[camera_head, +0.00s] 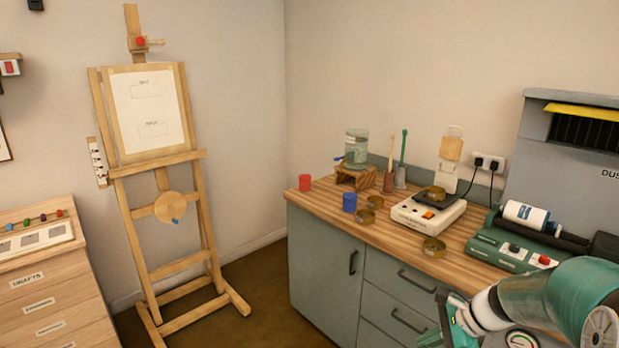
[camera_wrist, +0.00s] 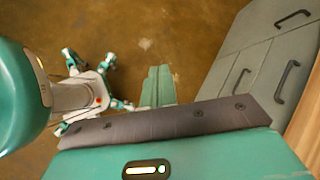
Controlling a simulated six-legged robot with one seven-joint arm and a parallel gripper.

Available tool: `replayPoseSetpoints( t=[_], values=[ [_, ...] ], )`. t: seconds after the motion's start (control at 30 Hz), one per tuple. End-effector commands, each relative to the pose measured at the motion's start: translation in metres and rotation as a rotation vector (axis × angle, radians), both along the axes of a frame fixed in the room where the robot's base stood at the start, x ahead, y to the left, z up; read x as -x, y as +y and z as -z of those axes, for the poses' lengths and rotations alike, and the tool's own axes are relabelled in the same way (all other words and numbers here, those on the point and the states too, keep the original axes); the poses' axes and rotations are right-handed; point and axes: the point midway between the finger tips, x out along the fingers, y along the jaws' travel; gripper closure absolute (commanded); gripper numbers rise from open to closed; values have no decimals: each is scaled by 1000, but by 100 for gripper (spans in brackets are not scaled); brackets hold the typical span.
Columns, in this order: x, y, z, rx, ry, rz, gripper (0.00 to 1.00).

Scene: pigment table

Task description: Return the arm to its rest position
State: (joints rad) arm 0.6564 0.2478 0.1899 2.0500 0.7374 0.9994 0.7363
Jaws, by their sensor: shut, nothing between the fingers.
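My arm shows at the lower right of the head view, with its green and white links (camera_head: 560,300) in front of the workbench. My gripper (camera_head: 447,312) hangs at the left end of that arm, in front of the grey drawers, and is partly cut off by the frame's bottom edge. In the wrist view my gripper (camera_wrist: 158,70) shows as two green fingers side by side, shut and empty, above the brown floor. Part of my own green and white body shows at the left of the wrist view.
A wooden easel (camera_head: 205,225) stands left. Brown floor (camera_head: 262,275) is clear between easel and workbench.

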Motion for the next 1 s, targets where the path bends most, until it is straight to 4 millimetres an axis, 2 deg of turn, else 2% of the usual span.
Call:
replayPoseSetpoints(
  t=[0.03, 0.2, 0.5, 0.8, 1.0],
  values=[
    [9, 14, -14, 69, -36, -86, 100],
    [43, 47, -47, 283, -148, -366, 100],
    [110, 86, -96, 637, -354, -846, 100],
    [173, 102, -125, 956, -556, -1275, 100],
    [191, 102, -131, 1061, -619, -1409, 100]
  ],
)
